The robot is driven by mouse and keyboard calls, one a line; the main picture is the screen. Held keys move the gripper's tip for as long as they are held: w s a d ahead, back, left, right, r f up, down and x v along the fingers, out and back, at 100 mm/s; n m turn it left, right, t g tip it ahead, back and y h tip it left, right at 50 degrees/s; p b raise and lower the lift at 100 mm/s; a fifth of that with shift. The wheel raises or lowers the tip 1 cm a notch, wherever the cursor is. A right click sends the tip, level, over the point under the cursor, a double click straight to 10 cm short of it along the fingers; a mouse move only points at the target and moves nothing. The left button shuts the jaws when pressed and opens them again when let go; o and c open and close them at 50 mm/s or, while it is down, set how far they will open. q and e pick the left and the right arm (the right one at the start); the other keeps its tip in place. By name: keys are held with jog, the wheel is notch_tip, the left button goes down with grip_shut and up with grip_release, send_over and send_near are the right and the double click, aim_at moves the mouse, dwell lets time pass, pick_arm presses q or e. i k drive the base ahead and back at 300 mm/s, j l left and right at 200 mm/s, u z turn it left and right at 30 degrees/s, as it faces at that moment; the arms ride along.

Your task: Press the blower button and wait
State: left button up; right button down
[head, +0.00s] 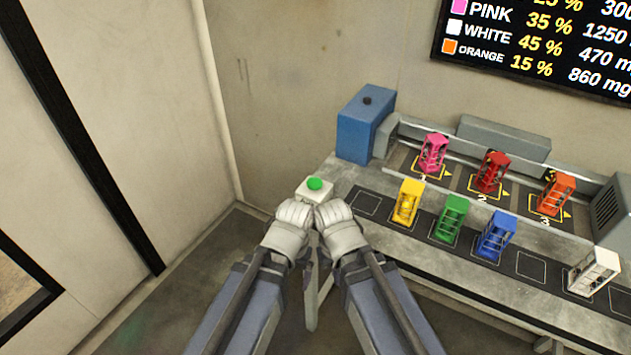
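The blower button is a green round button (315,183) on a small white box (313,191) at the left end of the bench. Its top is uncovered in the head view. My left gripper (294,212) and my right gripper (333,213) are side by side just in front of the box. They are close to each other and overlap the box's lower edge in the picture. I cannot tell whether either touches the box. Their fingertips are hidden or too small to tell whether they are open or shut.
Pink (433,153), red (491,172) and orange (557,193) frames stand on marked spots at the back of the bench. Yellow (408,203), green (451,218), blue (496,235) and white (594,271) frames stand along the front. A blue box (364,124) is behind the button.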

aim_at(314, 183)
jog(key=k+l+u, duration=0.15)
jog(key=u, duration=0.2)
jog(key=k+l+u, duration=0.15)
jog(key=u, duration=0.25)
